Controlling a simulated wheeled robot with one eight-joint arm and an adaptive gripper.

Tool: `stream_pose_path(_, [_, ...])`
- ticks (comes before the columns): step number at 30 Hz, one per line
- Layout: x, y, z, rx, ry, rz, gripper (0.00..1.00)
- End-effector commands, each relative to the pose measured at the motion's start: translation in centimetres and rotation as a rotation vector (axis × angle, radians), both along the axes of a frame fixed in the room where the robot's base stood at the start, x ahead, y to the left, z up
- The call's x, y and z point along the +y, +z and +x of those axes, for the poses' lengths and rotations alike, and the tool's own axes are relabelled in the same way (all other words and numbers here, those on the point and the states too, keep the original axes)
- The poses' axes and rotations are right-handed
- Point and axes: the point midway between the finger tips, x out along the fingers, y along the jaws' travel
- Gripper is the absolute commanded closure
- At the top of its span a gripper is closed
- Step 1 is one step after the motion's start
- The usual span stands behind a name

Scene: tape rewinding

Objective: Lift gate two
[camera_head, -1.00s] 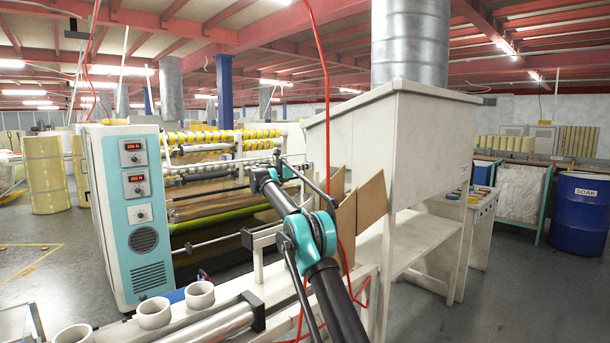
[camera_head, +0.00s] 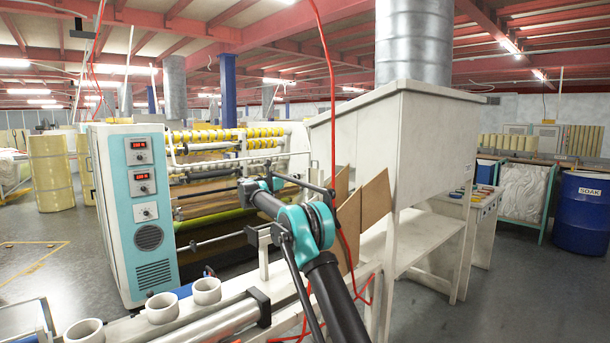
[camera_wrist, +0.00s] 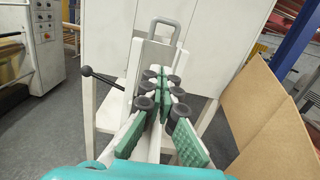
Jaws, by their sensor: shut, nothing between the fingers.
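My gripper (camera_wrist: 162,88) shows in the wrist view with its green-padded fingers brought together and empty. Ahead of the fingertips stands a white upright plate with a grey loop handle (camera_wrist: 164,21) on top. I see no number on it and cannot tell if it is gate two. The fingers overlap the plate's lower part in the picture, and I cannot tell if they touch it. A dark lever with a round knob (camera_wrist: 86,71) sticks out to the left of the fingers. In the head view my arm reaches toward the rewinding machine (camera_head: 225,160), and my gripper cannot be made out.
Brown cardboard sheets (camera_head: 375,208) stand close to the right of my arm, also in the wrist view (camera_wrist: 268,125). A white hooded cabinet (camera_head: 420,135) stands behind them. Red cables hang near my arm. Several white cups (camera_head: 206,290) line the bench. Open floor lies at left.

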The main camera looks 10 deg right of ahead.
Motion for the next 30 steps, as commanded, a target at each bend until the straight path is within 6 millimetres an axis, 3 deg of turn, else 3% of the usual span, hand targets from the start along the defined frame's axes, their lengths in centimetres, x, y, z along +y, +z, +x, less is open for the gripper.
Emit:
stream_pose_path(7, [2.2,-0.1,-1.6,0.0,0.0,0.0,1.0])
stream_pose_path(20, [2.4,-0.2,-1.9,-0.001,-0.001,0.003,1.0])
stream_pose_path(26, [-0.6,-1.4,-3.8,-0.039,-0.018,0.137,1.0])
stream_pose_path(30, [-4.6,-3.8,-7.5,-0.108,-0.057,0.353,1.0])
